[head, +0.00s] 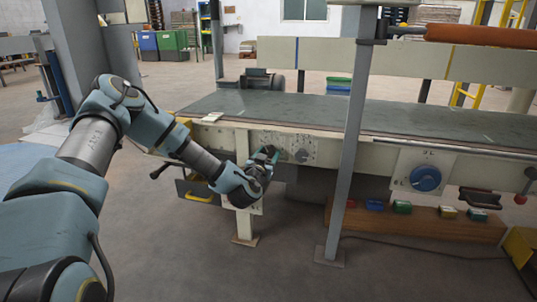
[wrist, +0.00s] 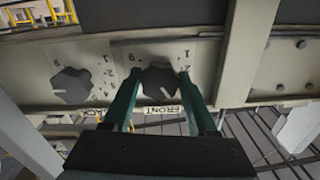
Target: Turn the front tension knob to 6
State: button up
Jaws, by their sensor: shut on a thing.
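The front tension knob (wrist: 160,84), dark and faceted, sits on a pale dial plate above a FRONT label (wrist: 161,110) in the wrist view. My gripper (wrist: 159,73) is shut on the knob, one teal finger on each side. The knob's white pointer line slants to the lower right of the picture; the number it meets is hard to read. In the head view my gripper (head: 268,155) is at the machine's side panel and hides the front knob.
A second, similar knob (wrist: 70,86) is close by on the left in the wrist view; it also shows right of my gripper in the head view (head: 302,155). A grey post (head: 346,150) stands to the right. A large blue knob (head: 425,178) is farther right.

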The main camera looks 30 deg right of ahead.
jog(key=shift+r, duration=0.1)
jog(key=shift+d+r+m+p, duration=0.1)
jog(key=shift+m+p, duration=0.6)
jog(key=shift+m, duration=0.1)
jog(key=shift+m+p, duration=0.65)
jog(key=shift+m, duration=0.55)
jog(key=m+p, duration=0.1)
jog(key=m, duration=0.3)
jog(key=shift+m, duration=2)
jog(key=o, duration=1.3)
jog(key=shift+o, duration=0.2)
